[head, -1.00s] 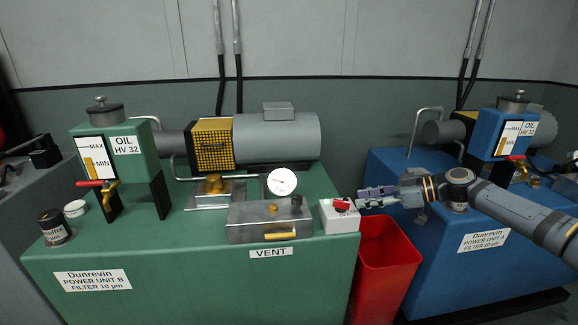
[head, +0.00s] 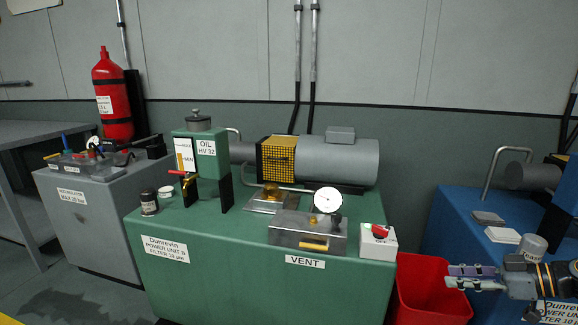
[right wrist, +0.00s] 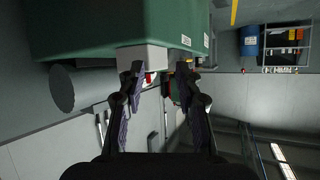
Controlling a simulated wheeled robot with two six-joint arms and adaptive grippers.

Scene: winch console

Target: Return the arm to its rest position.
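My right gripper (head: 456,276) is at the lower right of the head view, in front of the blue unit and right of the red bin. Its two fingers are apart with nothing between them. The right wrist view also shows the open fingers (right wrist: 157,76). Beyond them is the white switch box (right wrist: 140,57) with its red switch, apart from the fingers. In the head view the white switch box (head: 376,243) sits at the right end of the green power unit (head: 220,255). My left gripper is not in view.
The red bin (head: 428,292) stands between the green unit and the blue unit (head: 455,215). A pressure gauge (head: 328,200) and a vent box (head: 285,230) are on the green unit. A grey accumulator console (head: 95,215) and a red extinguisher (head: 112,95) are at left.

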